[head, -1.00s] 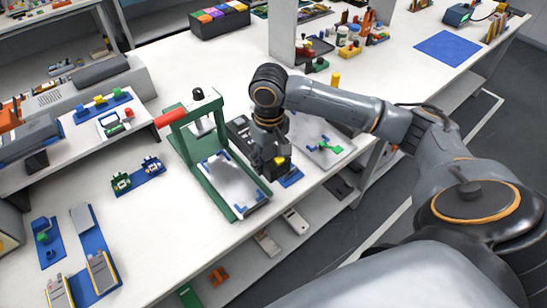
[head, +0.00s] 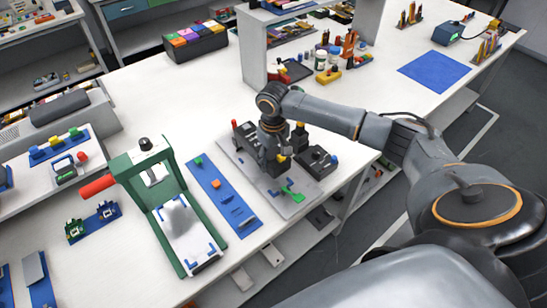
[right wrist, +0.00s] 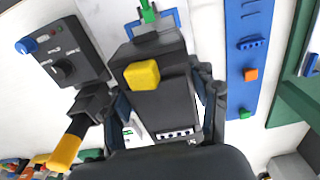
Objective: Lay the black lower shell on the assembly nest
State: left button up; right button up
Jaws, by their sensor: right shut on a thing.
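My right gripper (head: 277,160) is over the grey plate at the middle of the bench. In the right wrist view its fingers are either side of a black block-like part (right wrist: 165,108), which I take to be the black lower shell, with a yellow piece (right wrist: 142,75) on it and light port marks at one end. The gripper is shut on it. The grey plate (head: 296,207), which looks like the assembly nest, carries a green clamp (head: 292,194), also in the right wrist view (right wrist: 147,12). The shell covers part of the plate; contact cannot be told. My left gripper is out of view.
A blue strip (head: 222,193) with small parts and a green press (head: 150,200) with a red handle stand left of the plate. A black box with a blue knob (head: 316,162) is close on the right. Bench beyond the plate is partly clear.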

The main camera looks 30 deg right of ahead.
jog(key=shift+r, duration=0.1)
jog(key=shift+r+p, duration=0.1)
jog(key=shift+p, duration=0.55)
notch_tip(320, 180, down, 2)
jog(key=shift+f+b, duration=0.25)
jog(key=shift+b, duration=0.3)
jog(key=shift+f+b, duration=0.7)
jog(key=shift+f, duration=1.1)
jog(key=shift+p, duration=0.3)
jog(key=shift+p, duration=0.4)
